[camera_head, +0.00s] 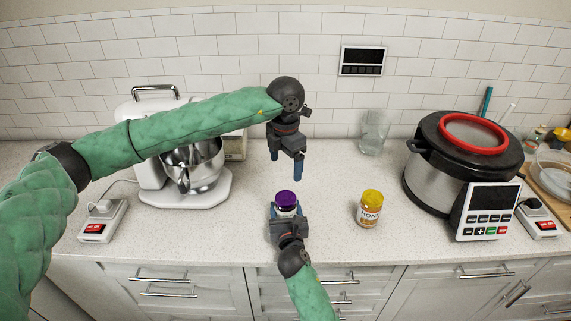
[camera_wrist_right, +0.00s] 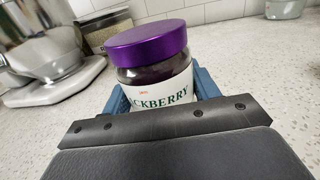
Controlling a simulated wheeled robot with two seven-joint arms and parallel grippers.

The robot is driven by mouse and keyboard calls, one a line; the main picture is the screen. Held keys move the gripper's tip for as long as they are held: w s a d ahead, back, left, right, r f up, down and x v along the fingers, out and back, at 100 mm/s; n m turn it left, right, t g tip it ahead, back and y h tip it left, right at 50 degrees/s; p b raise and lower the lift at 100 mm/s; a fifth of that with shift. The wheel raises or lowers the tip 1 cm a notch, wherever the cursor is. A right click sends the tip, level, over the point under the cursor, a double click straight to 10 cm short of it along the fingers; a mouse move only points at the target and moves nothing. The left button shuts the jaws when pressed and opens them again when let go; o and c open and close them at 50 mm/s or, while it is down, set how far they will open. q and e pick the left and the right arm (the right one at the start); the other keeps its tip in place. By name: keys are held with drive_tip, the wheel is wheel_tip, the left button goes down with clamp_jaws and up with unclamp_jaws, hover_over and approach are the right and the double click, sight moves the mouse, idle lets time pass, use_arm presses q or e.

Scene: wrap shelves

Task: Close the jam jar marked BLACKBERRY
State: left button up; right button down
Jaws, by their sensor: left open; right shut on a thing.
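The BLACKBERRY jam jar stands on the counter in front of me, with dark contents and a white label (camera_wrist_right: 160,92). A purple lid (camera_head: 286,198) is on top of it; in the right wrist view the lid (camera_wrist_right: 146,43) looks slightly tilted on the jar. My right gripper (camera_head: 286,215) is shut around the jar's body from the front, a blue finger on each side. My left gripper (camera_head: 285,170) is open and empty, pointing down above and behind the jar.
A HONEY jar (camera_head: 369,209) with a yellow lid stands to the right. A stand mixer (camera_head: 185,185) is at the left, a multicooker (camera_head: 440,180) at the right. A glass (camera_head: 374,133) stands at the back. The counter between the two jars is clear.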

drive_tip(key=shift+c, duration=1.5)
unclamp_jaws()
drive_tip(key=shift+s, duration=0.1)
drive_tip(key=shift+s+f, duration=0.15)
drive_tip(key=shift+s, duration=0.1)
drive_tip(key=s, duration=0.2)
drive_tip(key=s+b, duration=0.1)
drive_tip(key=s, duration=0.1)
drive_tip(key=s+b, duration=0.1)
drive_tip(key=s, duration=0.1)
drive_tip(key=shift+d, duration=0.4)
drive_tip(key=shift+s+b, duration=0.4)
drive_tip(key=shift+s, duration=0.15)
